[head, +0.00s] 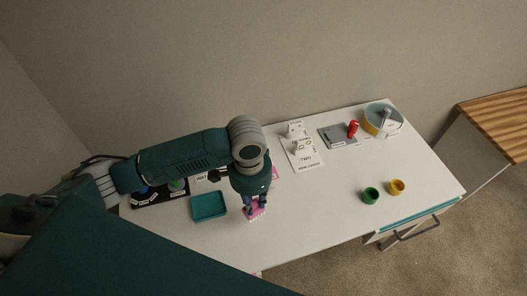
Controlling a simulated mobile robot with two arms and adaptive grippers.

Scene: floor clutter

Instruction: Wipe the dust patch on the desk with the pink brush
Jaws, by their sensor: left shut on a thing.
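The pink brush (255,214) is at the middle front of the white desk (320,210), partly hidden under my left gripper (256,209). My left gripper points down and is shut on the brush, close to the desk top. I cannot tell whether the bristles touch the desk. No dust patch can be made out; the arm and gripper hide part of the desk. My right gripper is not in view.
A teal tray (209,206) lies just left of the brush. A green cup (370,195) and a yellow cup (397,187) stand to the right. White blocks (303,147), a grey plate with a red item (353,128) and a round clear container (383,121) stand along the back.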

